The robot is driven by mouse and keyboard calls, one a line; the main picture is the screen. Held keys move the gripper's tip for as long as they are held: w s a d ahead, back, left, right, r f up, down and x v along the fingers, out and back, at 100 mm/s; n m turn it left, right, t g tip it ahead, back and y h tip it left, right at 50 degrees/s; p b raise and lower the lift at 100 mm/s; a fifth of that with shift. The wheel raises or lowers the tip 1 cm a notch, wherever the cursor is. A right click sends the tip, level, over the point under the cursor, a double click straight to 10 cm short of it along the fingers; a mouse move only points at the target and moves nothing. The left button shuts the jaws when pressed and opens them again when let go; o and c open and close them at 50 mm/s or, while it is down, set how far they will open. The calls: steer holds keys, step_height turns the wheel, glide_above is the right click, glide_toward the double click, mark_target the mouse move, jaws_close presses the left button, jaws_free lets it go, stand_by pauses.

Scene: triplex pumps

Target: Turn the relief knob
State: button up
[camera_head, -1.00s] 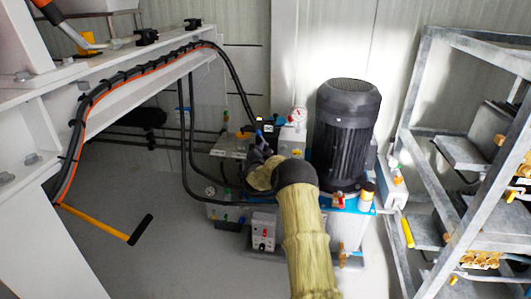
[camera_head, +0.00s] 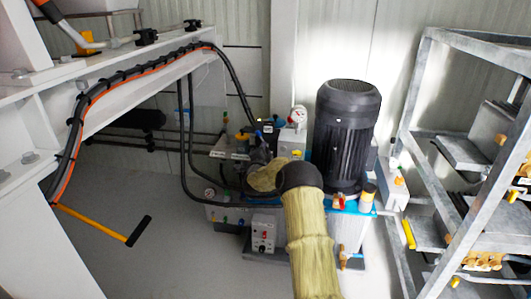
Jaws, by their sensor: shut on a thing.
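The hydraulic pump unit (camera_head: 232,153) stands against the back wall, with small valves, hoses and a pressure gauge (camera_head: 299,115) on it. My arm, in a yellowish sleeve, reaches up from the bottom to the unit. My gripper (camera_head: 257,151), dark and small, is at the valve block left of the motor, shut on what appears to be the relief knob. The knob itself is hidden by the gripper and wrist, so its shape and angle cannot be told.
A large black motor (camera_head: 345,130) stands right of my gripper. Black hoses (camera_head: 187,135) hang close on the left. A metal rack (camera_head: 421,90) is at the right, and a white frame with a yellow-handled lever (camera_head: 95,224) is at the left. Grey floor between is clear.

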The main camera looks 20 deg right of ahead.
steer(key=o, duration=1)
steer(key=shift+d, duration=0.2)
steer(key=shift+c, duration=0.2)
steer(key=shift+a, duration=0.1)
steer(key=shift+a, duration=0.1)
steer(key=p+v, duration=0.5)
steer(key=v, duration=1.2)
steer(key=shift+s, duration=0.2)
steer(key=shift+a, duration=0.1)
